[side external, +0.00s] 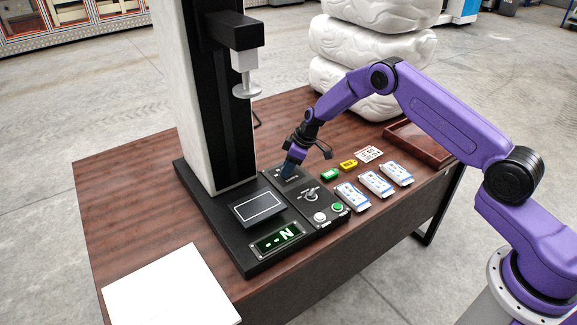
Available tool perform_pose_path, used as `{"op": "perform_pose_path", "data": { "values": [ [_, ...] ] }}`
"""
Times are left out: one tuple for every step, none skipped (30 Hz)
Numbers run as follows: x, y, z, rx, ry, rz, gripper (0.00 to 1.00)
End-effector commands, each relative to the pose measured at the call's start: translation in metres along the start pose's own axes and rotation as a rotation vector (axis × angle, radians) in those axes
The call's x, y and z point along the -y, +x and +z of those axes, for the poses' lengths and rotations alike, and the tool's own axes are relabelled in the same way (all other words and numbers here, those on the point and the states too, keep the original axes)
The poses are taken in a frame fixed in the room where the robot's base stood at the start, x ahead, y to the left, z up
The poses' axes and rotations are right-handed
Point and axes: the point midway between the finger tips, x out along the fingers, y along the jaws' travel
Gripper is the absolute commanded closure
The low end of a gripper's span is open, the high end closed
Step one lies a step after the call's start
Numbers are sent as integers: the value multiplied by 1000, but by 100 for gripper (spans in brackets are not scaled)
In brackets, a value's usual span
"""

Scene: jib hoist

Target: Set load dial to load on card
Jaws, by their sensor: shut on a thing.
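My gripper (288,173) points down at the far end of the control panel (327,224), on the black base. It is shut on a small dark part there, which looks like the load dial; the fingers hide most of it and its setting cannot be read. A card (368,154) with red and dark print lies flat on the table behind the packets; its text is too small to read. A display (277,239) on the base shows "--N" in green. A grey knob (311,195) sits on the panel nearer the camera, apart from my gripper.
A white button (320,217) and a green button (337,207) sit at the panel's front. A tall column with a press head (247,90) stands behind. Green (331,174) and yellow (348,164) blocks, several blue-white packets (376,183) and a brown tray (420,142) lie right.

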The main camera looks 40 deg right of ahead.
Motion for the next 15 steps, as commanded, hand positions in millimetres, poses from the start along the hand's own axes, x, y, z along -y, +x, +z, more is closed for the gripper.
{"op": "perform_pose_path", "data": {
  "values": [
    [0, 0, 0, 0, 7, 4, 93],
    [0, 0, 0, 0, 14, 7, 93],
    [0, 0, 0, 0, 26, 12, 93],
    [1, 0, 0, 0, 35, 16, 93],
    [1, 0, -1, 0, 47, 21, 93],
    [1, 0, -1, 0, 65, 29, 93],
    [1, 0, 0, 0, 82, 35, 93],
    [1, 0, 0, 1, 98, 42, 93],
    [1, 0, 0, 0, 123, 53, 93],
    [2, 0, -1, 1, 144, 61, 93],
    [2, 0, -1, 1, 166, 70, 93],
    [2, 0, -1, 0, 195, 82, 93],
    [2, 0, -1, 0, 217, 91, 93],
    [2, 0, -1, 0, 240, 101, 93],
    [3, 0, -1, 0, 269, 112, 93]
  ]
}}
